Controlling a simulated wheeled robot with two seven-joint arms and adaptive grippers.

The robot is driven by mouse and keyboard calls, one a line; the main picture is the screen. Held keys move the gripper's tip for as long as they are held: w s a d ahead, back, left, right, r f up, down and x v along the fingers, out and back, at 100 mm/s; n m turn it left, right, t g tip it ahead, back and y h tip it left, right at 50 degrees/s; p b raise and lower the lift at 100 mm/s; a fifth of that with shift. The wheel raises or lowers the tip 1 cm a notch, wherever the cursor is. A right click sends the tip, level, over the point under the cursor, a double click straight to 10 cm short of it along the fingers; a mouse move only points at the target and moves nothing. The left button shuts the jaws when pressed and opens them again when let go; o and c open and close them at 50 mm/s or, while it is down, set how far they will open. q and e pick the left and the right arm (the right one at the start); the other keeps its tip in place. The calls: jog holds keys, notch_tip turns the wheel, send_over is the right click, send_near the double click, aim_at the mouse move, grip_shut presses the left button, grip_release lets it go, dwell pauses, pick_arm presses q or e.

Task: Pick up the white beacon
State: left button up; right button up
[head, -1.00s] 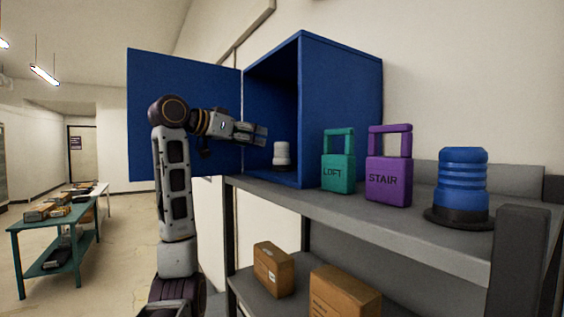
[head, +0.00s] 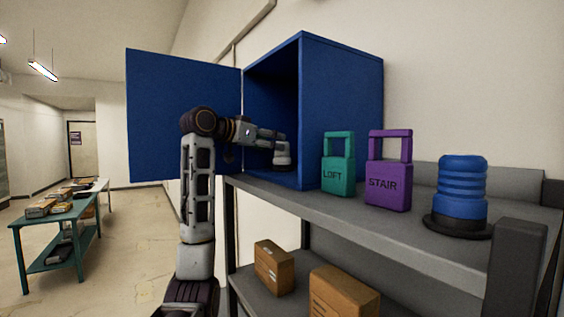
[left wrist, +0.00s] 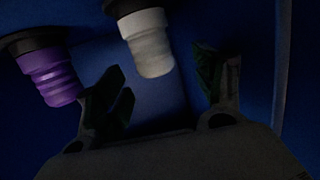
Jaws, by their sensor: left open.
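The white beacon (head: 282,161) stands inside the open blue cabinet, partly hidden in the head view by my left gripper (head: 272,140). In the left wrist view the white beacon (left wrist: 147,40), ribbed on a dark base, lies ahead between the two fingers. My left gripper is open there (left wrist: 160,90), its fingers apart with the beacon a little beyond the tips. A purple beacon (left wrist: 52,75) is beside it, on the left in the wrist view, close to the left finger. It is hidden in the head view. My right gripper is not in view.
The blue cabinet (head: 341,115) has its door (head: 180,90) swung open to the left. On the grey shelf (head: 330,212) stand a green LOFT block (head: 338,175), a purple STAIR block (head: 388,186) and a blue beacon (head: 461,190). Cardboard boxes (head: 274,267) lie below.

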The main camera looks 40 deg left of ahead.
pick_arm(q)
jog(key=shift+w, duration=0.1)
jog(key=shift+w+d+f+p, duration=0.1)
jog(key=shift+w+d+p, duration=0.1)
jog(key=shift+w+p, duration=0.3)
jog(key=shift+w+d+f+p, duration=0.1)
jog(key=shift+w+d+p, duration=0.15)
jog(key=shift+w, duration=0.35)
jog(key=shift+p+x, duration=0.45)
jog(key=shift+x, duration=0.9)
jog(key=shift+f, duration=0.1)
grip_shut()
